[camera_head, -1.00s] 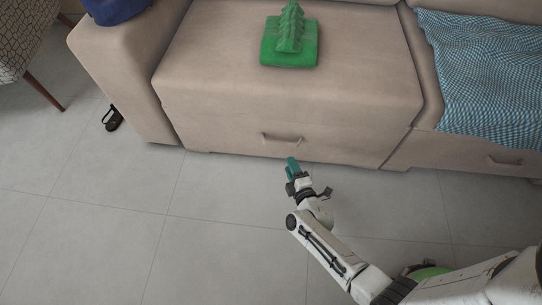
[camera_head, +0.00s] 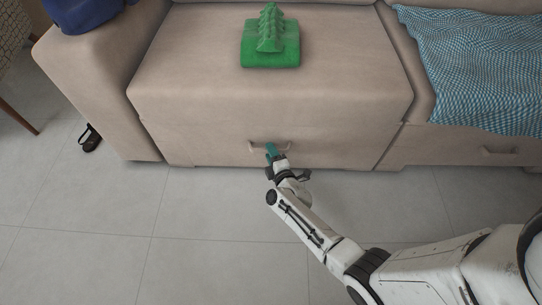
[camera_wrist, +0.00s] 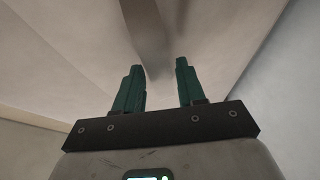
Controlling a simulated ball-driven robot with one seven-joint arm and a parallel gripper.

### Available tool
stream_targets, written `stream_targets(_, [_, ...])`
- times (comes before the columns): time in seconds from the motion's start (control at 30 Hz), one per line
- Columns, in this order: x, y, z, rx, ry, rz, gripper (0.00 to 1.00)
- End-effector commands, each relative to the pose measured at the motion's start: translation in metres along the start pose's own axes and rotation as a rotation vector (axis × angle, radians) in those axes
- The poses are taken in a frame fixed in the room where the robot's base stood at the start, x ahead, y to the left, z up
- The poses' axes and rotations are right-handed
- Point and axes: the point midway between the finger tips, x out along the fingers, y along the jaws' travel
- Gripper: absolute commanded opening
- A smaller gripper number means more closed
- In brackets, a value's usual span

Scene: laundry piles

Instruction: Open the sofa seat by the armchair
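The beige sofa seat (camera_head: 200,75) at the armchair's end of the sofa has a front panel with a small bar handle (camera_head: 254,148). The seat looks closed. My gripper (camera_head: 271,150) is at the handle in the head view, with its teal fingers covering part of it. In the wrist view my gripper (camera_wrist: 158,65) is open, its two fingers apart. The handle bar (camera_wrist: 147,35) lies just beyond and between the fingertips. I cannot tell whether they touch it. The patterned armchair (camera_head: 12,25) shows partly at the far left.
A green spiky object on a green base (camera_head: 270,52) rests on the seat. A blue cloth (camera_head: 85,15) lies on the sofa arm. A blue checked blanket (camera_head: 475,65) covers the right seat. A dark shoe (camera_head: 90,139) is on the floor by the sofa arm. The tiled floor in front is clear.

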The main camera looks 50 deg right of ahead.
Motion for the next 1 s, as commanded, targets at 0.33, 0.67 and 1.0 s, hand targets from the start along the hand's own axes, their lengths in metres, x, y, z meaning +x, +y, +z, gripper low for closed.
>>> stream_targets(0.33, [0.0011,0.0,-0.0001,0.001,0.0,-0.001,0.34])
stream_targets(0.67, [0.0009,-0.0002,-0.0002,0.001,0.001,-0.001,0.02])
stream_targets(1.0, [0.0008,-0.0004,-0.0002,0.001,0.001,-0.002,0.0])
